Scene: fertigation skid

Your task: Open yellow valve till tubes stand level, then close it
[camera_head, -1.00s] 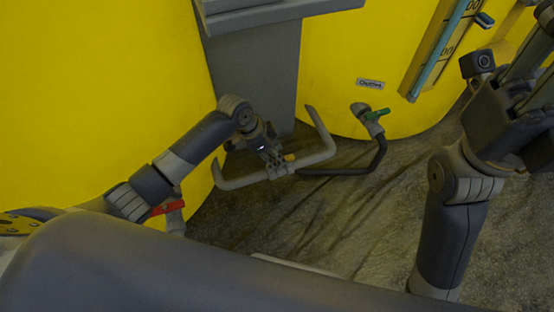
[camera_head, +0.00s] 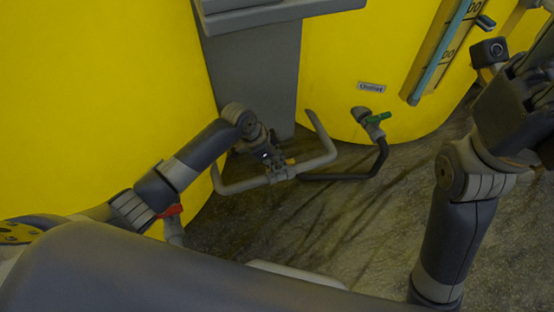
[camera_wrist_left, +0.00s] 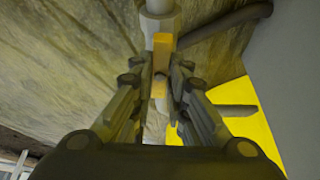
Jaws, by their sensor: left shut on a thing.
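The yellow valve handle (camera_head: 290,161) sits on a grey pipe (camera_head: 240,185) low between two yellow tanks. It also shows in the left wrist view as an orange-yellow lever (camera_wrist_left: 162,42). My left gripper (camera_head: 276,163) is at the valve, and its fingers (camera_wrist_left: 161,78) are shut on the handle, which runs between them. A teal sight tube (camera_head: 436,52) stands on the right tank beside a scale; its liquid level cannot be made out. The other tube cannot be seen. My right gripper (camera_head: 528,95) is raised at the right edge, partly cut off, away from the valve.
A green-handled valve (camera_head: 377,118) is at the right tank (camera_head: 330,70) under an outlet label (camera_head: 372,87). A red handle (camera_head: 172,210) is low by the left tank (camera_head: 100,100), partly behind my left arm. A grey post (camera_head: 258,90) stands between the tanks.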

